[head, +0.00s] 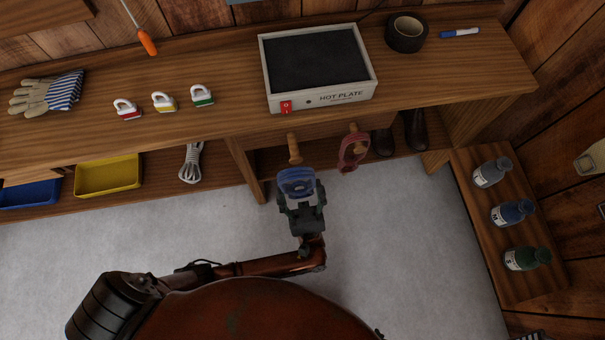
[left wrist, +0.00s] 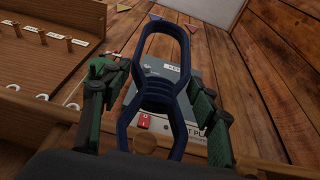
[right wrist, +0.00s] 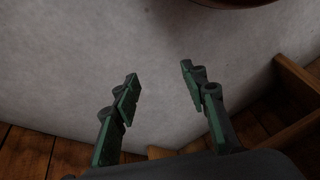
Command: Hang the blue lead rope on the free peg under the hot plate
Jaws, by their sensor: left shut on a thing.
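The blue lead rope (head: 297,182) is a looped coil held in my left gripper (head: 299,190), just in front of and below the bare wooden peg (head: 294,148). In the left wrist view the rope (left wrist: 158,92) is pinched at its bound middle between the fingers, with loops above and below. The round peg end (left wrist: 145,140) shows by the lower loop; I cannot tell whether they touch. The hot plate (head: 318,67) is on the bench above. A red rope (head: 352,150) hangs on the peg to the right. My right gripper (right wrist: 160,88) is open and empty.
Yellow (head: 108,176) and blue (head: 30,192) trays and a pale rope coil (head: 191,162) are on the lower shelf at left. Dark boots (head: 415,130) stand right of the red rope.

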